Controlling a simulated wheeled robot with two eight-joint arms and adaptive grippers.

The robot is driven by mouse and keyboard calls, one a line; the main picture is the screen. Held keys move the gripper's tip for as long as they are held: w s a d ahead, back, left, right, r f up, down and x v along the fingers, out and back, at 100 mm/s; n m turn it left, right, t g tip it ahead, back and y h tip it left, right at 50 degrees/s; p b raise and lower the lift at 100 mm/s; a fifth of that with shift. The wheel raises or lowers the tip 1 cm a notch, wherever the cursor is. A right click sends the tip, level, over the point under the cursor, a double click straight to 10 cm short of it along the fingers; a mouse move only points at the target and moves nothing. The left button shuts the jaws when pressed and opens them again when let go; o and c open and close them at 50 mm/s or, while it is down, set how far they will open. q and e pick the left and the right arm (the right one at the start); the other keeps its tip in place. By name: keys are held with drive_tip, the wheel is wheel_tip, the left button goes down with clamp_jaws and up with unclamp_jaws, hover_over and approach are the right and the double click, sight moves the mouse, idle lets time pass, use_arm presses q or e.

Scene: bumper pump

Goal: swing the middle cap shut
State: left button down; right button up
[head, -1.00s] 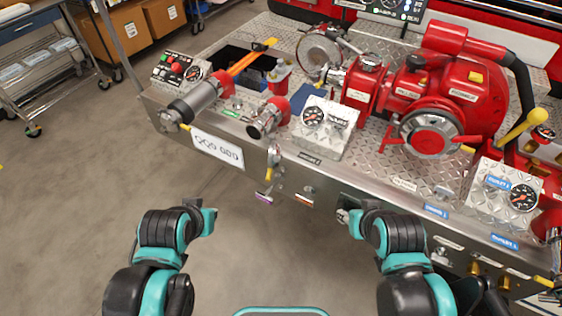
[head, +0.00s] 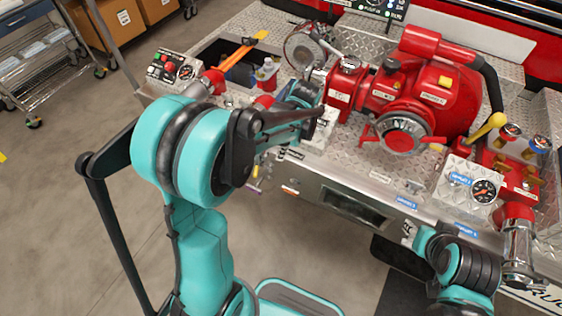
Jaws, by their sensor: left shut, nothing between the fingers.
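A round metal cap (head: 303,47) stands tilted open on its hinge at the left of the red pump, near the back of the deck. I cannot tell for sure whether it is the middle cap. Another silver round face (head: 403,134) with red handles sits on the front of the red pump (head: 425,85). My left gripper (head: 308,96) is shut and empty, in front of the pump's left side, below the tilted cap and apart from it. My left arm hides much of the left outlets. My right gripper (head: 409,234) is low in front of the bumper; its fingers are too small to read.
A gauge panel (head: 468,186) and a silver outlet (head: 516,245) stand at the right. A switch panel (head: 174,69) and an open bay with an orange-handled tool (head: 238,57) are at the left.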

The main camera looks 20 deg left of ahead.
use_arm(q)
drive_tip(key=s+a+f+b, duration=0.2)
drive_tip(key=a+f+b, duration=0.2)
drive_tip(key=f, duration=0.6)
drive_tip(key=shift+a+f, duration=0.15)
drive_tip(key=shift+a, duration=0.85)
use_arm(e)
wheel_tip(320, 180, down, 5)
drive_tip(key=shift+r, duration=0.2)
use_arm(q)
drive_tip(key=shift+a, duration=0.1)
